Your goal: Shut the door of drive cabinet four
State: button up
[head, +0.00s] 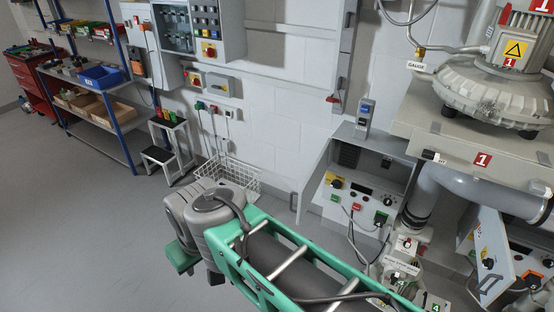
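A grey cabinet (345,203) stands against the wall right of centre, with a front panel of knobs, buttons and a small display. A grey upright panel (317,182) at its left side looks like a door swung open, with a handle at its outer edge. No number can be read on this cabinet. A second control box (512,262) with an orange switch shows at the lower right, partly cut off. Green labels with a 4 (435,308) sit on pipework at the bottom. My arm crosses the bottom centre; I cannot see my gripper's fingers.
A large blower (500,92) marked 1 sits on a beige base at the upper right, with a thick grey pipe (455,190) below. A wire basket (233,176) is by the wall. A step stool (165,155) and blue shelving (95,100) stand left. The left floor is clear.

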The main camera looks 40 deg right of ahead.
aim_at(306, 193)
jog(key=i, duration=1.2)
jog(key=z, duration=2.45)
jog(key=k, duration=0.65)
jog(key=u, duration=0.7)
jog(key=i, duration=0.7)
jog(key=u, duration=0.8)
jog(key=i, duration=0.35)
